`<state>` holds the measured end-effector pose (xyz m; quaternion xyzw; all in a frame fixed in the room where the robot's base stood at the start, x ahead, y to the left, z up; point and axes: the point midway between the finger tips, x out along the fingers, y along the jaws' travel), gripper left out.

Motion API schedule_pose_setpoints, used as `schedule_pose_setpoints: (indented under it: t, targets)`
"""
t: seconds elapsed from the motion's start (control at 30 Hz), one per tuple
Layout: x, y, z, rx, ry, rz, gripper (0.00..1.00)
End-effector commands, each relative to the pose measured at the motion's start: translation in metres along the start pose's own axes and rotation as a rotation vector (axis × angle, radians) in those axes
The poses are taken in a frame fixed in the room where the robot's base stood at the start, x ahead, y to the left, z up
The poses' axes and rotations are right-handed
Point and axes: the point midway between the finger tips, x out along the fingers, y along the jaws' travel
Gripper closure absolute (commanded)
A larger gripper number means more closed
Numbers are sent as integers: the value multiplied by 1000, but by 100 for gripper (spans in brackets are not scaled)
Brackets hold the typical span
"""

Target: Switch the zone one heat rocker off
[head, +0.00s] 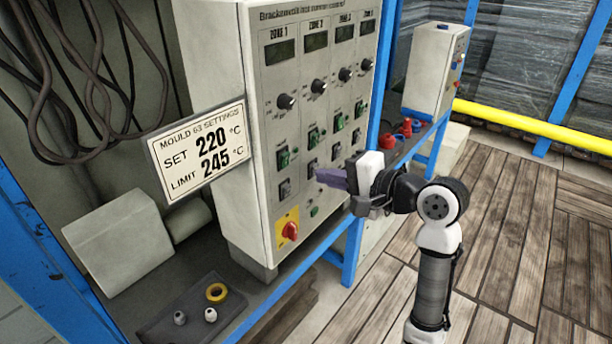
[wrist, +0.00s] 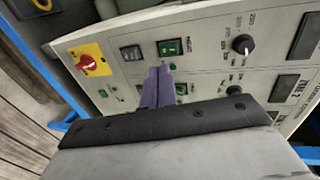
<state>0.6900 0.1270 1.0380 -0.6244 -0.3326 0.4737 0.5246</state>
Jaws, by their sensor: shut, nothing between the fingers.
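The zone 1 column is the leftmost on the control cabinet's front panel (head: 262,150). In the wrist view the same green rocker (wrist: 169,46) and dark rocker (wrist: 131,52) lie just beyond my fingertips. My gripper (head: 321,175) is shut and empty, its purple fingers together and pointing at the panel near the zone 2 lower rocker. I cannot tell whether the tips touch the panel.
A red rotary switch on a yellow plate (head: 289,230) is below zone 1. A zone 1 knob (head: 286,101) sits above the rockers. A settings card (head: 198,150) sticks out left. A dark tray (head: 190,318) with a yellow ring is on the shelf. A blue post (head: 378,90) stands right.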

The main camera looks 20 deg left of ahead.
Motion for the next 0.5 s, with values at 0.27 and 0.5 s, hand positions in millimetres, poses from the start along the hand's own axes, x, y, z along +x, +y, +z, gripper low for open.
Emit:
schedule_pose_setpoints:
  t: [0.27, 0.5]
  targets:
    - [-44, 0, 0, 0, 1, -2, 100]
    - [-52, 0, 0, 0, 0, 0, 100]
